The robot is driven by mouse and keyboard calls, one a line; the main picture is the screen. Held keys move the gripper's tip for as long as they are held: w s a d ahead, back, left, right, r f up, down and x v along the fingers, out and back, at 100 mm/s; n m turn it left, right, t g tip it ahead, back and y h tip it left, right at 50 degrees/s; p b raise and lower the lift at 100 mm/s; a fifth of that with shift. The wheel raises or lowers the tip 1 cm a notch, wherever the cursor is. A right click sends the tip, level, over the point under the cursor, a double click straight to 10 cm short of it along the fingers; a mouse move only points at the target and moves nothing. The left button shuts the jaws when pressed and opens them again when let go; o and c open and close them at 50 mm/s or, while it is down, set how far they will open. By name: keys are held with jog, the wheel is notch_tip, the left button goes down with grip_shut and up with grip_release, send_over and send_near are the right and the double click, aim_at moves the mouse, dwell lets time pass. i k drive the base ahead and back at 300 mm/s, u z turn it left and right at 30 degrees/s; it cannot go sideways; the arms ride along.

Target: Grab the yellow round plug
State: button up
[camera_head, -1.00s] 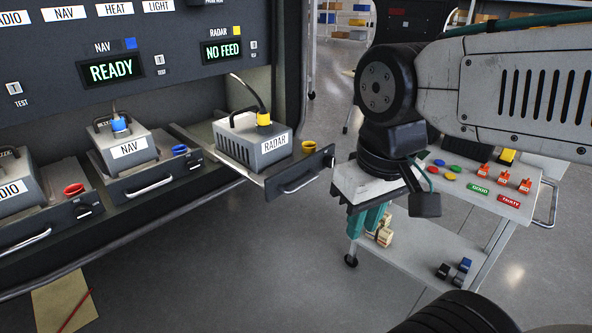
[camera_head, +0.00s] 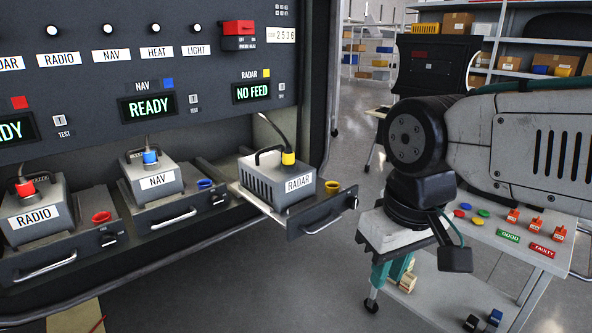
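The yellow round plug (camera_head: 288,157) sits upright on top of the grey RADAR box (camera_head: 277,183), with a black cable rising from it toward the panel. The box rests on a pulled-out drawer. A yellow ring-shaped holder (camera_head: 333,187) stands at the drawer's front corner. My gripper (camera_head: 405,283) points down at the right of the drawer, in front of the cart and apart from the plug. Its teal fingers with pale tips are partly hidden by its own body, and the gap between them is unclear.
The NAV box (camera_head: 158,180) with a blue plug and the RADIO box (camera_head: 40,213) with a red plug sit to the left. The RADAR display (camera_head: 252,92) reads NO FEED. The cart (camera_head: 520,240) bears coloured discs and GOOD and FAULTY labels. Floor shows between drawer and cart.

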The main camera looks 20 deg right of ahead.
aim_at(287, 157)
jog(key=u, duration=0.05)
jog(key=k, duration=0.5)
jog(key=u, duration=1.9)
jog(key=i, duration=1.6)
jog(key=z, duration=2.2)
jog(key=i, duration=0.5)
jog(key=u, duration=0.1)
